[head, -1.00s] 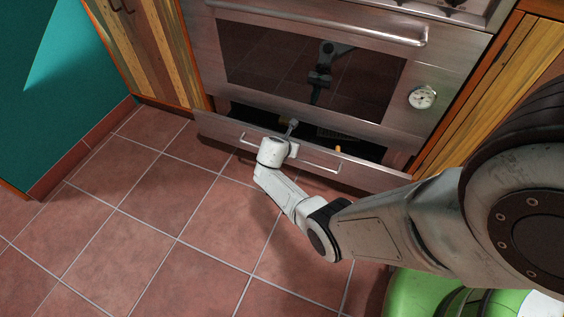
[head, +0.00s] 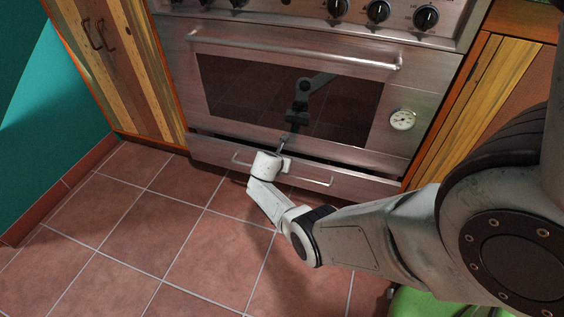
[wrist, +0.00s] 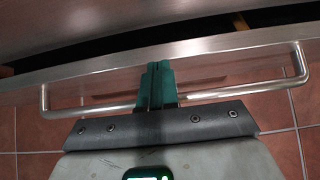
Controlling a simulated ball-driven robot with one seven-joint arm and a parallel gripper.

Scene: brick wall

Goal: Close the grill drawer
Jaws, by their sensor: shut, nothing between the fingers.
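The grill drawer (head: 352,184) is the low steel front under the oven door. It stands slightly open, with a narrow dark gap above its front edge. Its bar handle (head: 312,181) also shows in the wrist view (wrist: 233,91), running across the picture. My gripper (head: 284,142) is at the drawer front, near the middle of its top edge. In the wrist view its green fingers (wrist: 156,68) are together with nothing between them. They lie across the handle bar and reach toward the drawer's top edge. I cannot tell whether they touch the drawer.
The oven door (head: 290,95) above is shut, with its own long handle (head: 290,48). Wooden cabinets stand at the left (head: 120,70) and right (head: 455,110). The tiled floor (head: 130,230) in front is clear. A green object (head: 440,305) shows at the bottom right.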

